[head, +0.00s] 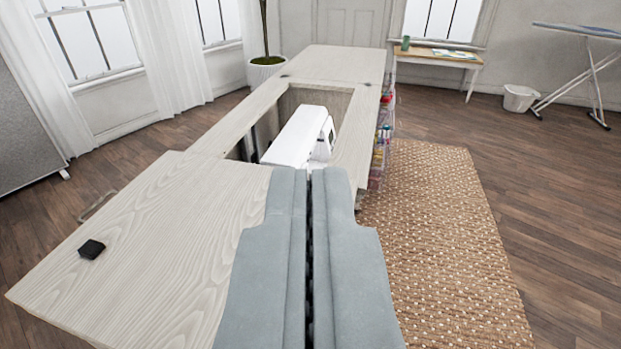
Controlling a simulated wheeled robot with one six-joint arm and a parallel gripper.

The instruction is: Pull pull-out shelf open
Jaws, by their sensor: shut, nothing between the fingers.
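The sewing cabinet (160,230) has a pale wood-grain top that runs away from me through the middle of the view. A white sewing machine (296,137) sits in a rectangular opening in the top. My gripper (310,172) is shut and empty. It points forward, and in the picture it overlaps the near right part of the top; I cannot tell its height above it. Clear racks with colourful items (381,140) line the cabinet's right side. I cannot make out which part is the pull-out shelf; my gripper hides some of the right side.
A small black object (92,249) lies on the near left of the top. A woven rug (440,240) covers open floor on the right. A potted plant (266,70), a small desk (437,62), a white bin (519,98) and an ironing board (590,65) stand farther back.

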